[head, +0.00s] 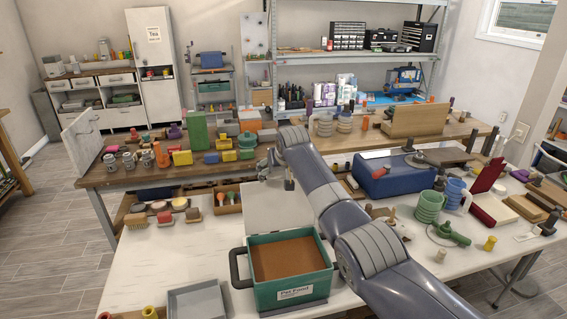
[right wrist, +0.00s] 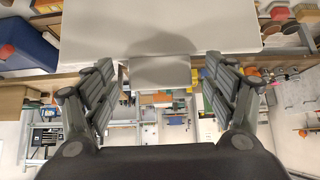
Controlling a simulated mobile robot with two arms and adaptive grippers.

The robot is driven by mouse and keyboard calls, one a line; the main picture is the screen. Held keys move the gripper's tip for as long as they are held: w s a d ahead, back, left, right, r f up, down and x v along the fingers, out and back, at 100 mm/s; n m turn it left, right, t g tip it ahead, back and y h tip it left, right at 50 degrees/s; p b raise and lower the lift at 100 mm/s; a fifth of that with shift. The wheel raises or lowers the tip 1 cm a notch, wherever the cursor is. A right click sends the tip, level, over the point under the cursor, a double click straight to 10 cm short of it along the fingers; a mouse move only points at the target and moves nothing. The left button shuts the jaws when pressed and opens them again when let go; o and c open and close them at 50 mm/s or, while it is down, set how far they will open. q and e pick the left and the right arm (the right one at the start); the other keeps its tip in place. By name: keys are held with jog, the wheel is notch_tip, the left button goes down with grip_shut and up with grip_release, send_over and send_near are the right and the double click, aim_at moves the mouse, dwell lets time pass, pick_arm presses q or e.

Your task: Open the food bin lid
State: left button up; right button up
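The teal food bin (head: 290,290), labelled "Pet Food", stands on the white table at the front middle. Its top is open, and brown content (head: 285,258) shows inside. The pale lid (head: 272,208) stands raised behind the opening, tilted back. My right arm reaches over the table from the lower right, and my right gripper (head: 289,183) is behind the lid's upper edge, partly hidden by the arm. In the right wrist view the right gripper (right wrist: 160,95) is open, its fingers wide apart. A small pale panel (right wrist: 160,73) shows between them; contact is not visible. My left gripper is not in view.
A grey tray (head: 197,300) lies left of the bin. Brushes and pucks (head: 165,217) lie further left. A blue box (head: 395,176), mugs (head: 430,207) and tools crowd the right. Bare white tabletop (head: 150,262) shows left of the bin.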

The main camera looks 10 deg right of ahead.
jog(key=v, duration=1)
jog(key=shift+s, duration=0.2)
